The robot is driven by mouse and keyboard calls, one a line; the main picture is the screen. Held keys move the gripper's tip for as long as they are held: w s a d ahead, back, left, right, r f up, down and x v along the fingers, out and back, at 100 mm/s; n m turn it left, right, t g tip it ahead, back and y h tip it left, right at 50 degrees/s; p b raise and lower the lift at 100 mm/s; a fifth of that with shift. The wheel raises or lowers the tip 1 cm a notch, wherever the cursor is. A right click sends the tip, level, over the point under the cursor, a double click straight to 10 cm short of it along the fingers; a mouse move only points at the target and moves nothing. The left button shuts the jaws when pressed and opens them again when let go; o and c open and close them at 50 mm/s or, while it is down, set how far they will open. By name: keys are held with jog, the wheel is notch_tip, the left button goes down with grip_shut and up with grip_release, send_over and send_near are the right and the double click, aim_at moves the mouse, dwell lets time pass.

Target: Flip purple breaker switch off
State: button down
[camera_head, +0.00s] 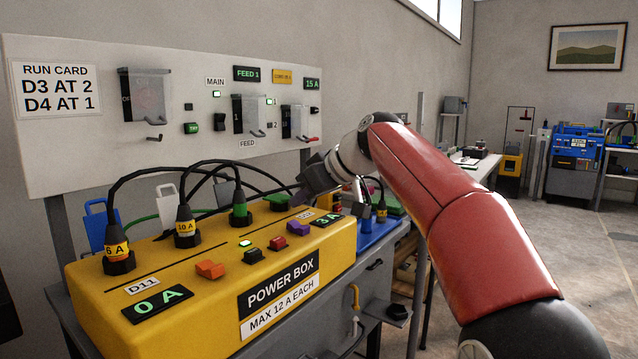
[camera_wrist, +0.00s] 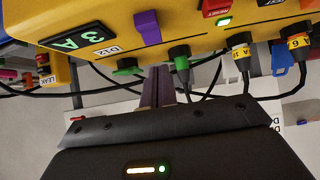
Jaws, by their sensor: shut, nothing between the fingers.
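The purple breaker switch (camera_head: 298,228) sits on the top front edge of the yellow power box (camera_head: 190,335), beside the D12 label and the green 3 A display (camera_head: 326,219). It also shows in the wrist view (camera_wrist: 147,28), where the box appears upside down. My gripper (camera_head: 297,199) is shut and empty, above the rear right part of the box, behind the purple switch and apart from it. In the wrist view, the narrow closed fingers (camera_wrist: 157,80) lie below the switch in the picture. The exact gap to the switch is hard to judge.
A wall panel (camera_head: 60,150) with covered switches rises behind.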

aim_at(295, 223)
jog(key=shift+f, duration=1.6)
jog(key=shift+w+a+f+b, duration=0.2)
jog(key=shift+f+b, duration=0.25)
jog(key=shift+b, duration=0.15)
jog(key=shift+r, duration=0.2)
jog(key=shift+w+a+r+p, duration=0.2)
jog(key=shift+w+a+p, duration=0.2)
jog(key=shift+a+p, duration=0.35)
jog(key=shift+d, duration=0.15)
